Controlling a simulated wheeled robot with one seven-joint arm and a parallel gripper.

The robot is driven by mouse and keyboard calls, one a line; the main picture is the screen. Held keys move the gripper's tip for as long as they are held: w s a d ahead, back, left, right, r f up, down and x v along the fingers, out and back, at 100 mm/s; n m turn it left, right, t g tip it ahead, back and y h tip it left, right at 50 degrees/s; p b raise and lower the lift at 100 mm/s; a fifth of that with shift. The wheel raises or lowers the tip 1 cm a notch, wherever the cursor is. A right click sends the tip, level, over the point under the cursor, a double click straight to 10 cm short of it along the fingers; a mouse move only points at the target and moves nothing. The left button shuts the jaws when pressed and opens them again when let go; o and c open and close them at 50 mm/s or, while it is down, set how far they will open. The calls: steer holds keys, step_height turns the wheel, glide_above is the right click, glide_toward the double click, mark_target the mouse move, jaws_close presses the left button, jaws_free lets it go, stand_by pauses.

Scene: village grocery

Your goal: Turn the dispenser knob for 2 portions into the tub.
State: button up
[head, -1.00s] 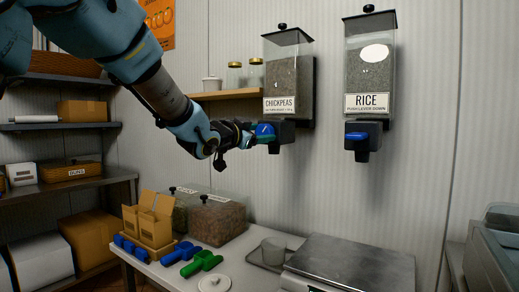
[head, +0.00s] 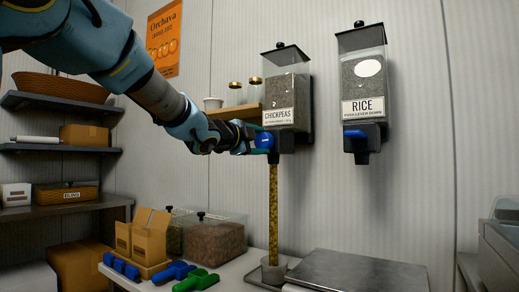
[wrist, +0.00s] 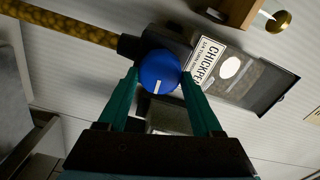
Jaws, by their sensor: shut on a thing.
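The chickpeas dispenser (head: 287,98) hangs on the wall, with a round blue knob (head: 264,141) on its lower housing. My gripper (wrist: 160,76) is shut on the knob, one green finger on each side. In the wrist view a white mark shows on the knob's face (wrist: 158,82). A yellow-brown stream of chickpeas (head: 273,210) falls from the spout into a small grey tub (head: 273,273) on the counter. The stream also crosses the upper left of the wrist view (wrist: 65,24). The fill level in the tub cannot be made out.
A rice dispenser (head: 363,85) with a blue lever hangs to the right. A metal scale plate (head: 355,270) lies right of the tub. Blue scoops (head: 173,271), a green scoop (head: 197,281), cardboard boxes (head: 143,238) and clear bins (head: 215,240) stand to the left.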

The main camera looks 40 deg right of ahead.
steer(key=shift+m+b, duration=0.3)
steer(key=shift+m, duration=0.2)
steer(key=o, duration=1.4)
steer(key=shift+c, duration=0.2)
steer(key=v, duration=1.1)
steer(key=shift+b, duration=0.3)
steer(key=shift+d, duration=0.1)
